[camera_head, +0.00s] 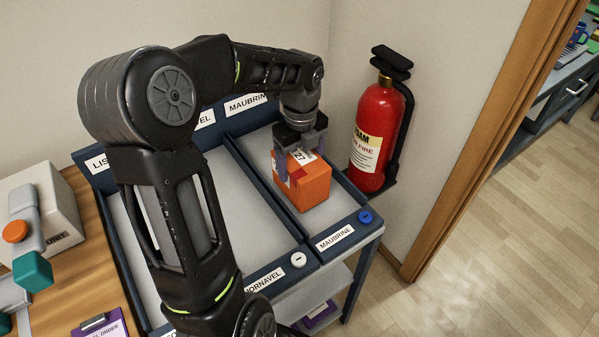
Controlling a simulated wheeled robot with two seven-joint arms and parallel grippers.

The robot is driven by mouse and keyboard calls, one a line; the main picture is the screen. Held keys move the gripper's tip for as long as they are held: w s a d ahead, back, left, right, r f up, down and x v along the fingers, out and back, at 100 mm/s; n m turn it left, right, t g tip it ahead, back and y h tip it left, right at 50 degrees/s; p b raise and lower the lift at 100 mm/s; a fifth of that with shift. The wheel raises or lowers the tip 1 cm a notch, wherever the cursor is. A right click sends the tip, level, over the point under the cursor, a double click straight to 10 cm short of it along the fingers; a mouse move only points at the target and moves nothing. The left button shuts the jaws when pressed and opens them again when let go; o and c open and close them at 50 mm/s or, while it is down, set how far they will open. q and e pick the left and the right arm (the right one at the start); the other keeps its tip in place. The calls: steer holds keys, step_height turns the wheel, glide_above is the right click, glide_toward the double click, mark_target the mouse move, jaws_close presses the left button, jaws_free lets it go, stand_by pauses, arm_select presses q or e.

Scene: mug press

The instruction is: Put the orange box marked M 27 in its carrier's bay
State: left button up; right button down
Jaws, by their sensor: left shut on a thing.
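The orange box (311,190) sits in the right-hand bay, whose front label reads MAUBRINE (335,238). The box has a white label with "27" showing on its top; the rest of the label is partly hidden by the gripper. My left gripper (297,165) comes down from above with its fingers shut on the box. The box appears to be on or very near the bay floor; I cannot tell if it touches. My right gripper is not in view.
A red fire extinguisher (378,135) hangs on the wall right of the bays. A clipboard (103,325) and a beige machine (45,210) are at the left.

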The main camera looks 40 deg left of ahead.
arm_select(q)
steer(key=shift+f, duration=0.2)
steer(key=shift+f, duration=1.75)
steer(key=shift+f, duration=0.2)
steer(key=o, duration=1.7)
steer(key=shift+r, duration=0.1)
step_height(320, 180, up, 12)
steer(key=shift+r, duration=0.1)
